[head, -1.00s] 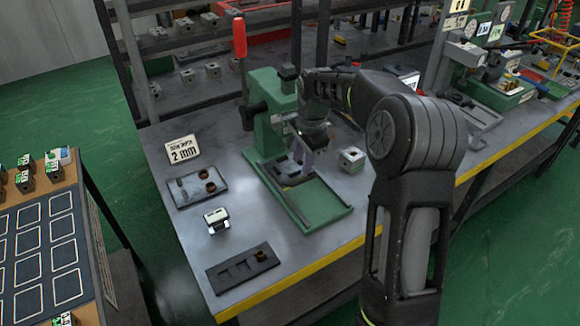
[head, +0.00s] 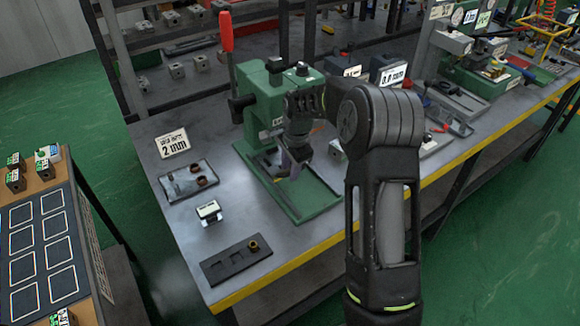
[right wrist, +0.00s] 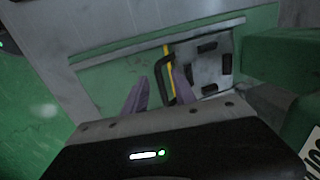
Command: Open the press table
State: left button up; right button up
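The green press (head: 262,98) stands on the grey workbench, with a long red-handled lever (head: 226,34) at its left. Its green base (head: 309,202) reaches toward the bench's front edge. In the right wrist view the press table is a grey plate (right wrist: 211,70) with dark blocks, a yellow strip (right wrist: 169,62) and a black bar handle (right wrist: 172,90) at its near edge. My right gripper (head: 289,168) is low over the base, in front of the press column. Its fingers (right wrist: 158,78) are apart at the handle; I cannot tell whether they touch it. My left gripper is out of view.
Left of the press are a "2 mm" sign (head: 172,143), a grey tray with brown rings (head: 180,187), a small white-topped block (head: 208,211) and a dark slotted plate (head: 226,267). A block (head: 337,150) right of the press is partly hidden by my arm.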

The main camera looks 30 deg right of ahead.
jog(key=shift+f, duration=0.1)
jog(key=shift+c, duration=0.4)
grip_shut()
dwell(1.0)
